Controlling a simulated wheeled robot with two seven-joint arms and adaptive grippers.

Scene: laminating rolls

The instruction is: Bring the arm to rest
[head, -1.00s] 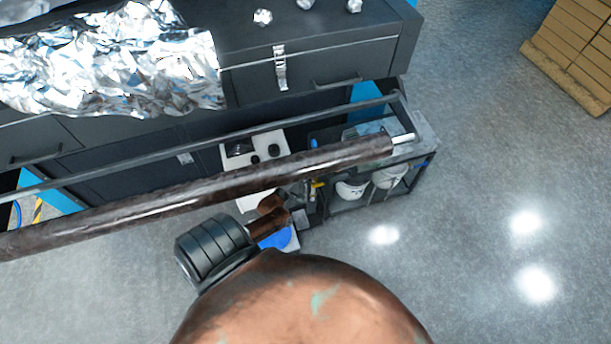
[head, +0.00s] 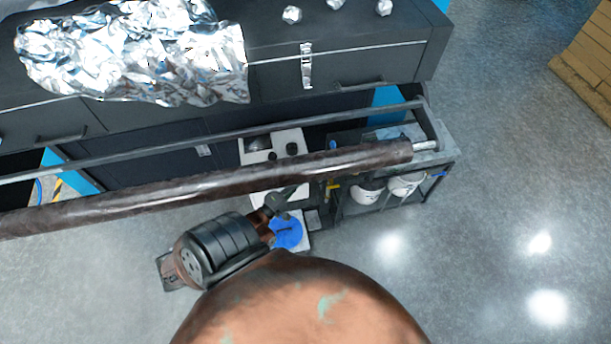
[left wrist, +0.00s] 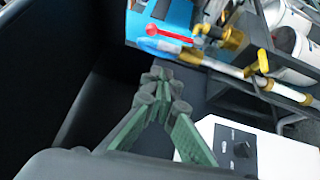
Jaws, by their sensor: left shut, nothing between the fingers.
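My left arm shows low in the middle of the head view, its dark ribbed forearm (head: 222,247) below the long brown roll. My left gripper (head: 284,197) is partly visible just below the roll, above the floor-level equipment. In the left wrist view the green-padded fingers (left wrist: 160,85) converge at their tips, with nothing held between them. My right gripper is in neither view.
The long brown roll (head: 220,185) spans the head view in front of a dark cabinet (head: 385,50) topped with crumpled foil (head: 130,55). A rack (head: 400,185) with white containers stands at right. Right-hand floor is clear.

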